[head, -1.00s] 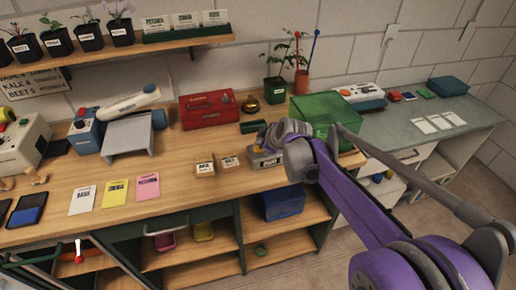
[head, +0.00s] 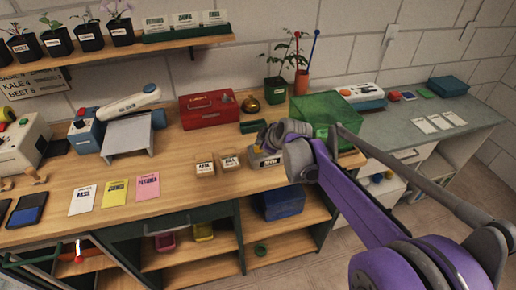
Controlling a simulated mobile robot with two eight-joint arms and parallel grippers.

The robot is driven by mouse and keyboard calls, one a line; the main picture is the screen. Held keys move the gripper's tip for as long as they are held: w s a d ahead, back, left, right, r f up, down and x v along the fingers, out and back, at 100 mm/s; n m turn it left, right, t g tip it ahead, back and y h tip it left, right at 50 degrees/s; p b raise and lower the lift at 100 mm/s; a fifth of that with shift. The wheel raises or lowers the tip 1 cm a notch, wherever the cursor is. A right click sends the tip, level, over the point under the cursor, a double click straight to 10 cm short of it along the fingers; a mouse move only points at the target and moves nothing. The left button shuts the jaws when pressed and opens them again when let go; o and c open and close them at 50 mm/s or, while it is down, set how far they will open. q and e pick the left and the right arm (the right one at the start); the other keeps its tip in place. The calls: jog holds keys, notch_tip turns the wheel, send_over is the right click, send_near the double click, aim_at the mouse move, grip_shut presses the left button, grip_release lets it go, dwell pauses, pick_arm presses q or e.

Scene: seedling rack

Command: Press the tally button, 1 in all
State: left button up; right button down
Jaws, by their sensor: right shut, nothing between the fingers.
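A small grey tally box (head: 267,161) with a label on its front stands near the front edge of the wooden bench. A bit of yellow shows at its top left, beside my fingers. My right gripper (head: 268,138) is shut and empty, directly over the top of the box. The gripper hides most of the box top and the button, so I cannot tell whether it touches or presses the button. My left gripper is not in view.
Two small labelled blocks (head: 229,161) stand just left of the box. A green crate (head: 340,108) is behind my right wrist, and a red toolbox (head: 208,109) stands farther back. Seed packets (head: 115,193) lie at the left. Bare wood lies between them.

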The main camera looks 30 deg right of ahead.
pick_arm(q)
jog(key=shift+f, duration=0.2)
pick_arm(e)
jog(key=shift+f, duration=0.35)
pick_arm(q)
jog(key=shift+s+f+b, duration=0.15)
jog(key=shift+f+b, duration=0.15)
jog(key=shift+b, duration=0.1)
pick_arm(e)
jog(key=shift+f, duration=0.5)
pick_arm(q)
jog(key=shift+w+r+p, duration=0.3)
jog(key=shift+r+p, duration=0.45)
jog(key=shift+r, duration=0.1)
pick_arm(e)
jog(key=shift+r, duration=0.95)
jog(key=shift+r+p, duration=0.4)
jog(key=shift+r, duration=0.2)
jog(key=shift+r+p, duration=1.2)
jog(key=shift+r, duration=0.75)
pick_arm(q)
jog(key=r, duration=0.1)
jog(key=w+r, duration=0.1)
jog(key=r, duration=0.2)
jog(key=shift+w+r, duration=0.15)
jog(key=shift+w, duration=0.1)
pick_arm(e)
jog(key=shift+f, duration=0.1)
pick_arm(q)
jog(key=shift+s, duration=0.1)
